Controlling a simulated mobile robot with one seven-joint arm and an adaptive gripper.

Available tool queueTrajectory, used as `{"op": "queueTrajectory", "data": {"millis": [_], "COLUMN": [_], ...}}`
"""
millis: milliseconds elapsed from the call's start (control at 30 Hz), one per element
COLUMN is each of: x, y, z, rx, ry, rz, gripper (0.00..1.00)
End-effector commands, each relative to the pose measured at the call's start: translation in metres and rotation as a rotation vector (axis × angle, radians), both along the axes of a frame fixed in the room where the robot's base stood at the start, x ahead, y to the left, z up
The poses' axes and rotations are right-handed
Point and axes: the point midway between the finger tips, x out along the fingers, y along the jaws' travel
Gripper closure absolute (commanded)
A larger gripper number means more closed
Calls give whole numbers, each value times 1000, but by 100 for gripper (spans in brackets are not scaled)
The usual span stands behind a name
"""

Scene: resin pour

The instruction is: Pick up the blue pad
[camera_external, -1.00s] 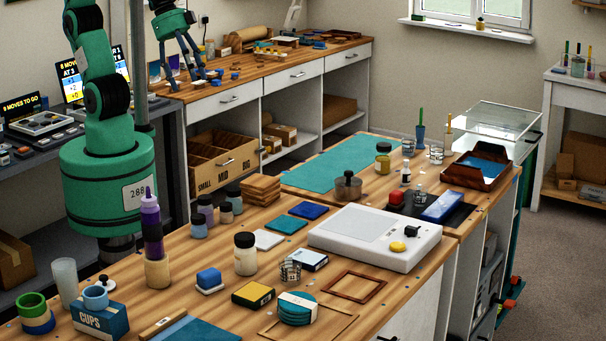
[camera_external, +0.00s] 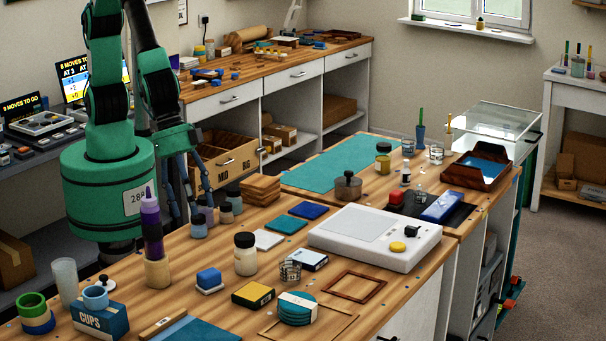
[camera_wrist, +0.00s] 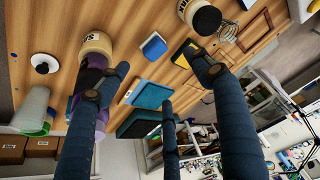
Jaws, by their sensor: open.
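A flat dark blue pad (camera_external: 309,211) lies on the wooden bench beside a teal pad (camera_external: 285,224) and a white pad (camera_external: 264,240), left of the white scale-like device. A blue block (camera_external: 209,278) on a white base sits nearer the front; it also shows in the wrist view (camera_wrist: 153,46). My gripper (camera_external: 190,190) hangs left of the flat blue pad, behind small dark-capped bottles (camera_external: 205,208), apart from the pad. Its fingers are spread and empty in the wrist view (camera_wrist: 165,80). I cannot make out the flat blue pad in the wrist view.
A CUPS box (camera_external: 99,316) is at front left.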

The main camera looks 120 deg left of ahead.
Motion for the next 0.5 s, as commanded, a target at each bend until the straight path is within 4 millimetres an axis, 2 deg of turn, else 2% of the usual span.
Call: {"op": "queueTrajectory", "data": {"millis": [33,167,500], "x": [2,4,4], "y": [-6,-14,-14], "z": [-8,-17,-18], "rx": [0,-2,-2], "ry": [2,4,3], "rz": [-4,-9,-10], "gripper": [34,34,34]}}
